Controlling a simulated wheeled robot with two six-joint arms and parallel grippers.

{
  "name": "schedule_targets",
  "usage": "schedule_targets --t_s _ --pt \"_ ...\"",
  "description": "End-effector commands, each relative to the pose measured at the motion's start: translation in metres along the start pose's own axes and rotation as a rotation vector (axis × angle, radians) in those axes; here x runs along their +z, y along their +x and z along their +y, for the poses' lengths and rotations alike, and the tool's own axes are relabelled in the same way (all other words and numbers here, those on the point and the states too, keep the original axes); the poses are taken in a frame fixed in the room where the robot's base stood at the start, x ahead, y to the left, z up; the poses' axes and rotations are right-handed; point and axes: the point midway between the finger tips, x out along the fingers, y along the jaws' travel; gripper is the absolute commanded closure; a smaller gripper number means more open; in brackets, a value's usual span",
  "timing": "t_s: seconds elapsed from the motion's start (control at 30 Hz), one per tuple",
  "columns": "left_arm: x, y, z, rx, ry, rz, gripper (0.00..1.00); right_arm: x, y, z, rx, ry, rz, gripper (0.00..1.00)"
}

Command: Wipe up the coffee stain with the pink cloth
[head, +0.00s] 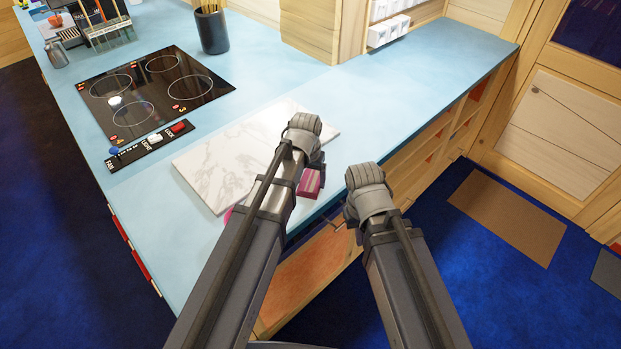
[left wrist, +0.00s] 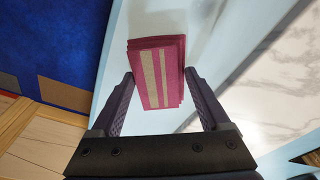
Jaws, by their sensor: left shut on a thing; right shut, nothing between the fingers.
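My left gripper (left wrist: 159,78) is shut on the pink cloth (left wrist: 150,45), a folded stack with pale stripes, in the left wrist view. The cloth shows in the head view (head: 309,183) beside my left wrist, at the near edge of the blue counter (head: 350,110). I cannot tell whether it touches the counter. My left arm hides that gripper's fingers in the head view. My right gripper (head: 338,224) is shut and empty, just off the counter's front edge, mostly hidden by its wrist. I see no coffee stain; my left arm covers part of the counter.
A white marble board (head: 225,165) lies left of my left wrist. Beyond it are a black hob (head: 150,92) and a switch panel (head: 152,145). A dark utensil pot (head: 212,32) stands at the back. The counter's right stretch is clear.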

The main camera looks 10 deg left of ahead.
Motion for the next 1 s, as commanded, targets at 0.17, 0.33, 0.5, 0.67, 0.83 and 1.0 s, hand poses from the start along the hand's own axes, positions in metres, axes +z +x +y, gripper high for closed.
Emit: schedule_targets --t_s 0.17,0.33,0.5,0.67,0.83,1.0 --pt "0.021 -0.002 -0.011 -0.007 -0.002 -0.014 0.72 0.000 0.000 0.000 0.000 0.000 0.000 1.00" --pt "0.032 -0.004 -0.018 -0.006 -0.002 -0.012 0.73 0.000 -0.001 0.000 0.000 0.000 0.000 1.00" --pt "0.033 -0.005 -0.020 -0.005 -0.001 -0.010 0.73 0.000 -0.001 0.000 0.000 0.000 0.000 1.00" --pt "0.035 -0.005 -0.021 -0.005 -0.001 -0.009 0.73 0.000 -0.001 0.000 0.000 0.000 0.000 1.00" --pt "0.045 -0.005 -0.026 -0.005 -0.002 -0.009 0.73 0.000 0.000 0.000 0.000 0.000 0.000 1.00" --pt "0.059 -0.006 -0.034 -0.005 -0.002 -0.011 0.73 0.000 0.001 0.000 0.000 0.000 0.000 1.00"
